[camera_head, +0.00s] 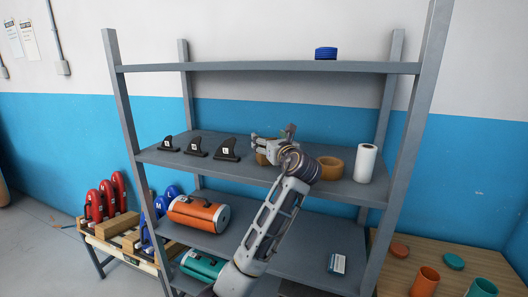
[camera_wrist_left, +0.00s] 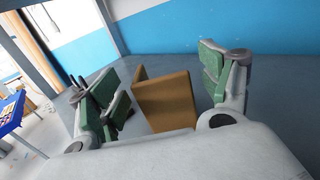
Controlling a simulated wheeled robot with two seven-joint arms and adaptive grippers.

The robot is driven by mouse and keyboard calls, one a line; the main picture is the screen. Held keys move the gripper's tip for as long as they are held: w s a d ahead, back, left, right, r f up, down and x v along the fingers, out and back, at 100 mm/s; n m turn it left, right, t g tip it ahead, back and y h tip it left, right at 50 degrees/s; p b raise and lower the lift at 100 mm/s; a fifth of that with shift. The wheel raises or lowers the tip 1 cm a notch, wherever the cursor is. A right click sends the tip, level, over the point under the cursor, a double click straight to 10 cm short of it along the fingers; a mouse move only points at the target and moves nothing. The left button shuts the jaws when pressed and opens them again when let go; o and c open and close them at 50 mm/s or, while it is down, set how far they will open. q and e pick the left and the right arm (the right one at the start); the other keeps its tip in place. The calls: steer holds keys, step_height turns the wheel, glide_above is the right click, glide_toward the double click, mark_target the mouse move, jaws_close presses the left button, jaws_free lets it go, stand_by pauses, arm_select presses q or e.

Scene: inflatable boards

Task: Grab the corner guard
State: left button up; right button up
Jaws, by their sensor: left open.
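The corner guard is a brown L-shaped piece (camera_wrist_left: 170,100) standing on the grey shelf in the left wrist view. It lies between the two green-padded fingers of my left gripper (camera_wrist_left: 163,85), with gaps on both sides. In the head view my left gripper (camera_head: 272,143) is over the middle shelf, open and empty. A brown edge of the corner guard (camera_head: 261,159) shows there beneath the gripper, mostly hidden by it. My right gripper is not in view.
On the middle shelf (camera_head: 232,172), black fins (camera_head: 196,148) stand to the left. A brown tape roll (camera_head: 329,169) and a white roll (camera_head: 365,163) stand to the right. An orange bag (camera_head: 198,213) lies below. Shelf posts (camera_head: 418,120) bound the sides.

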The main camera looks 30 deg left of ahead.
arm_select(q)
steer(key=c, duration=1)
steer(key=shift+c, duration=0.2)
steer(key=shift+r, duration=0.1)
steer(key=shift+r, duration=4.9)
